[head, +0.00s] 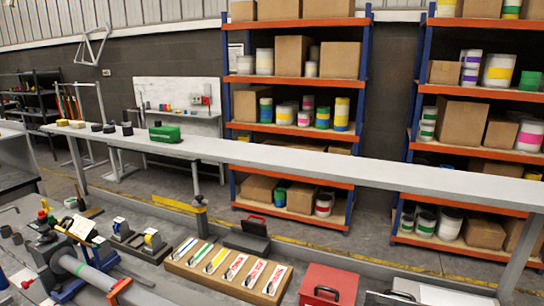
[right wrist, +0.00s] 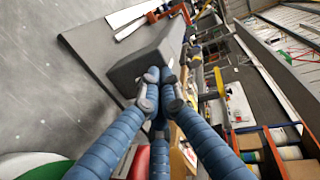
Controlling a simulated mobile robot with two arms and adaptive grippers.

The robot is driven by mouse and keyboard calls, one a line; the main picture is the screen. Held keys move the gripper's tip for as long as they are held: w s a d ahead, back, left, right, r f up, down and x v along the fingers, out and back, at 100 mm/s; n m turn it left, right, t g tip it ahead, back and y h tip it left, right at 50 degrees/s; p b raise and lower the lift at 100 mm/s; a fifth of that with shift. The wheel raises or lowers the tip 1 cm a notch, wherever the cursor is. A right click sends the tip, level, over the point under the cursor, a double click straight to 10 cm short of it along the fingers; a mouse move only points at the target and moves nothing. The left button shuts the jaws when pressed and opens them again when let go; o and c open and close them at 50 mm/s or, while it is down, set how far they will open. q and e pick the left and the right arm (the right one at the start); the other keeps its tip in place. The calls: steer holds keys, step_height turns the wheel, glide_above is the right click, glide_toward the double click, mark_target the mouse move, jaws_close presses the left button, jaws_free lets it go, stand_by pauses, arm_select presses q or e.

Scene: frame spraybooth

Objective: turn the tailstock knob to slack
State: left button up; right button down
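A fixture with a grey tube (head: 95,278) stands at the lower left of the head view. It has blue and red parts near a dark clamp body, and a small red knob (head: 43,214) at its upper end. I cannot tell which knob on it is the tailstock knob. A dark grey box lies beyond the tips. The knob is not recognisable in that view. My left gripper is not in view.
A wooden rack with labelled strips (head: 228,270), a dark box (head: 247,238) and a red case (head: 328,286) lie right of the fixture. A long grey beam (head: 290,160) crosses behind, carrying a green box (head: 165,134). Orange shelves (head: 290,127) stand at the back.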

steer(key=shift+s+f, duration=0.25)
steer(key=shift+f, duration=0.05)
steer(key=shift+a+r, duration=0.1)
steer(key=s+d, duration=0.2)
steer(key=d, duration=0.3)
steer(key=shift+s+d+r, duration=0.15)
steer(key=shift+d+r, duration=0.1)
steer(key=shift+r, duration=0.2)
stand_by(0.3)
